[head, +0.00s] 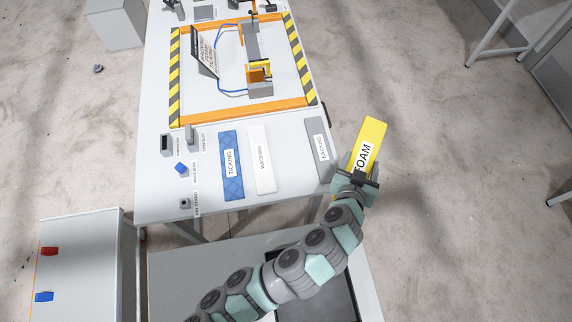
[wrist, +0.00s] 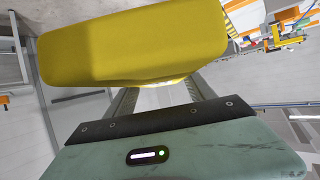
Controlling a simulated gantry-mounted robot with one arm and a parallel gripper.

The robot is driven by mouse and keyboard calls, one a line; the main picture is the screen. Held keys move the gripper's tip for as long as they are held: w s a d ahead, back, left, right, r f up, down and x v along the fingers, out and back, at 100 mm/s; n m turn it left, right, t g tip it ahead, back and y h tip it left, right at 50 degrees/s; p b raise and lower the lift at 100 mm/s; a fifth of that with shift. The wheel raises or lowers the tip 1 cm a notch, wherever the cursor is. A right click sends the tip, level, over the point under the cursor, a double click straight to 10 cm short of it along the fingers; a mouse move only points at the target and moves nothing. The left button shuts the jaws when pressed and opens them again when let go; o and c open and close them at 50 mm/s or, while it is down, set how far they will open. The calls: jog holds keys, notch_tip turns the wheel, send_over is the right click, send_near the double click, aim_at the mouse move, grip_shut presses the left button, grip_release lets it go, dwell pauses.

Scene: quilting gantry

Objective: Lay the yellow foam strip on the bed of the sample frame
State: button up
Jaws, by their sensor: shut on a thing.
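The yellow foam strip (head: 371,137), marked FOAM, is held up by my gripper (head: 358,176) at the right edge of the table in the head view. My gripper is shut on the strip's near end. In the wrist view the yellow foam strip (wrist: 130,45) lies across the top, tilted, in front of my gripper (wrist: 160,97). Its contact with the fingertips is partly hidden there.
A blue TICKING strip (head: 231,165), a white strip (head: 262,160) and a grey BACKING strip (head: 318,145) lie on the white table (head: 210,211). Small labelled parts sit at its left. An angled sign (head: 204,54) and blue cables stand inside the orange border (head: 243,112).

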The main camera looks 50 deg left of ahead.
jog(key=a+f+n+g+y+b, duration=0.25)
jog(key=a+b, duration=0.25)
jog(key=a, duration=0.5)
jog(key=r+n+g+y+b, duration=0.1)
jog(key=n+g+y+b, duration=0.2)
jog(key=n+b, duration=0.25)
send_over(293, 158)
notch_tip(293, 158, down, 15)
jog(key=shift+s+b, duration=0.15)
jog(key=shift+b, duration=0.35)
jog(key=shift+f, duration=2.2)
jog(key=shift+f+b, duration=0.2)
jog(key=shift+b, duration=0.2)
jog(key=o, duration=1.6)
